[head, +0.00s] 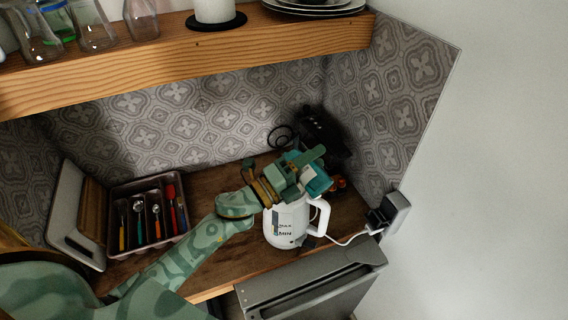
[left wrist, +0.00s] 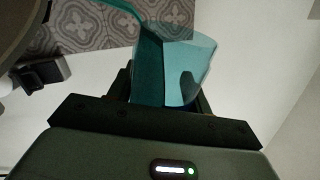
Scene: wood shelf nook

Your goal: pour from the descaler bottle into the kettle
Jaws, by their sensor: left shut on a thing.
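The white kettle (head: 286,225) stands upright on the wooden counter, its handle to the right and MAX and MIN marks on its side. My left gripper (head: 296,175) is above the kettle's top and shut on the teal descaler bottle (head: 317,180). The bottle is mostly hidden by the gripper in the head view, and its tilt is hard to tell there. In the left wrist view the translucent teal bottle (left wrist: 172,65) sits between the fingers. The kettle's opening is hidden under the gripper and bottle, and I cannot see any liquid flowing. My right gripper is not in view.
A cutlery tray (head: 146,213) and leaning boards (head: 78,215) stand at the left. A dark appliance (head: 322,132) is behind the kettle. A cord runs right to a wall plug (head: 388,213). The wooden shelf (head: 190,62) with glassware hangs above.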

